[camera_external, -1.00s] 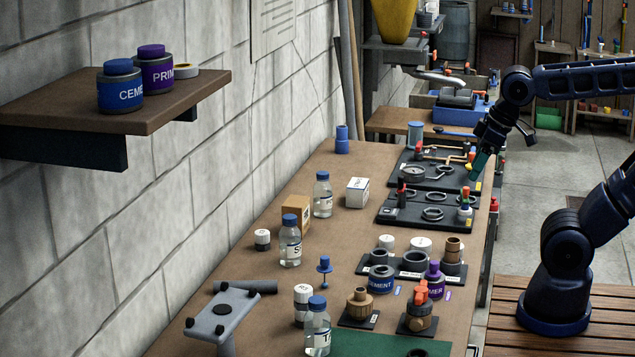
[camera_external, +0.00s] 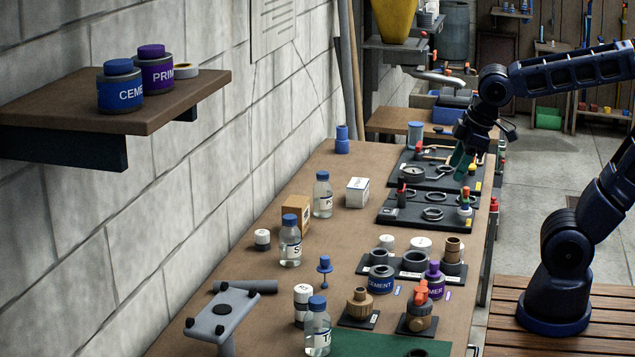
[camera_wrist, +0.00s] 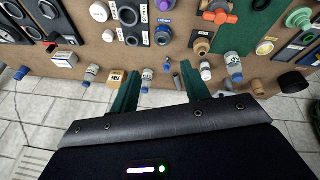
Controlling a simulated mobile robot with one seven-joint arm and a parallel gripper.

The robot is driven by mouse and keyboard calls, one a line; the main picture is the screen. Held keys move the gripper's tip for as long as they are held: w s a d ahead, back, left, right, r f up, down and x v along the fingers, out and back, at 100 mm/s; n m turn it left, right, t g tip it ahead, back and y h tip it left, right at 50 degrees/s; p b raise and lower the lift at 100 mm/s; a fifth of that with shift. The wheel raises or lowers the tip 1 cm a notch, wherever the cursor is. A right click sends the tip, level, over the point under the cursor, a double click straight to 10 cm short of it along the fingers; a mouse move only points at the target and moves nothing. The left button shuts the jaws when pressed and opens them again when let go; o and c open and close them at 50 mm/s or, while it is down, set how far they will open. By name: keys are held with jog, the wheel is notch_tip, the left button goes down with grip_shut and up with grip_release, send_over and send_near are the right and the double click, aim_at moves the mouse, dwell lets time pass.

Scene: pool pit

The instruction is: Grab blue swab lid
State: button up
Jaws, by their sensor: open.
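A small blue lid with a stem and flange, which looks like the blue swab lid (camera_external: 325,265), stands upright on the workbench between the bottles and the black fittings. It also shows in the wrist view (camera_wrist: 167,67), beyond and between my fingertips. My gripper (camera_external: 461,158) is above the far right part of the bench, over the black tool boards, well away from the lid. In the wrist view my gripper (camera_wrist: 160,88) has its two green fingers spread apart with nothing held between them.
Blue-capped bottles (camera_external: 290,244) stand left of and in front of the lid. A grey tube (camera_external: 249,287) and grey stand (camera_external: 222,316) are nearby. The wall shelf (camera_external: 180,95) overhangs at left.

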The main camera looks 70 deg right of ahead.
jog(key=w+f+n+h, duration=0.1)
jog(key=w+f+n, duration=0.1)
jog(key=w+n, duration=0.5)
jog(key=n+g+h, duration=0.1)
jog(key=n, duration=1.6)
send_near(325, 257)
jog(key=f, duration=0.2)
jog(key=x, duration=1)
jog(key=shift+w+d, duration=0.15)
jog(key=shift+w, duration=0.1)
jog(key=c, duration=0.7)
